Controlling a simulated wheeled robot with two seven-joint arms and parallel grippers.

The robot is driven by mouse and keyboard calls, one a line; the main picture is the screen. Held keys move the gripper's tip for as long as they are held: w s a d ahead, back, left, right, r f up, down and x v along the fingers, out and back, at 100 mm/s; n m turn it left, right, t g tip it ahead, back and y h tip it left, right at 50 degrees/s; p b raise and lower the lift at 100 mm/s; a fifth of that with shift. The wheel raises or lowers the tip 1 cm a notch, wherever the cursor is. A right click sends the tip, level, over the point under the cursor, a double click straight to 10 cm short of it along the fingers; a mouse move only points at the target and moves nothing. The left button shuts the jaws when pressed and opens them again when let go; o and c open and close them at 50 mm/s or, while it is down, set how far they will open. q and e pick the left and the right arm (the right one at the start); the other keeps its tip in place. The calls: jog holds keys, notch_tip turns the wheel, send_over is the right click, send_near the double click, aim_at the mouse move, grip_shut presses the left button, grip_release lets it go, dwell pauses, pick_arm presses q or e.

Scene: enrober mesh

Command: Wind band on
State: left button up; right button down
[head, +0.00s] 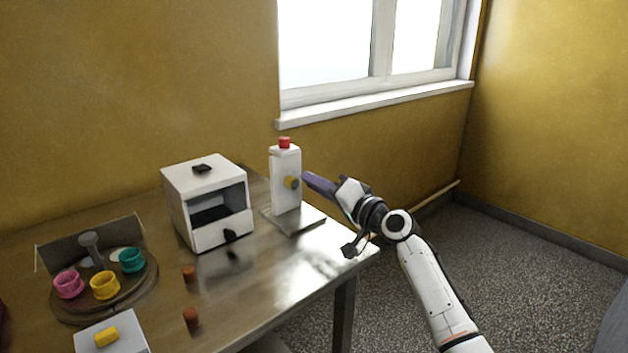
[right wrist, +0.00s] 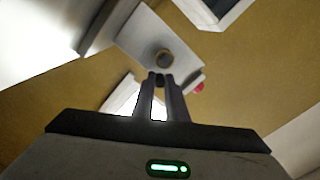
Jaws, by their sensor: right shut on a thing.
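A white upright post (head: 284,165) with a red button (head: 284,142) on top stands on a metal base plate at the table's right end. A round yellow and grey knob (head: 292,183) sticks out of its side. My right gripper (head: 305,179) reaches it from the right, with purple fingers shut at the knob. In the right wrist view the fingertips (right wrist: 161,80) close on a small dark part just in front of the round knob (right wrist: 164,59) on the white face. The exact contact is partly hidden. My left gripper is not in view.
A white open-fronted box (head: 205,175) stands left of the post. A round turntable (head: 125,293) holds pink, yellow and teal cups. Two brown pieces (head: 190,273) lie on the metal table, and a white block with a yellow button (head: 106,337) is at the front.

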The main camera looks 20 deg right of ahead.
jog(key=shift+f+m+p, duration=0.25)
jog(key=shift+f+m, duration=0.05)
jog(key=shift+m, duration=0.8)
jog(key=shift+f+m+p, duration=0.25)
jog(key=shift+f+m, duration=0.05)
jog(key=shift+m, duration=0.8)
jog(key=c, duration=1.8)
grip_release()
jog(key=shift+d, duration=0.1)
jog(key=shift+o, duration=0.2)
jog(key=shift+s, duration=0.1)
jog(key=v, duration=1)
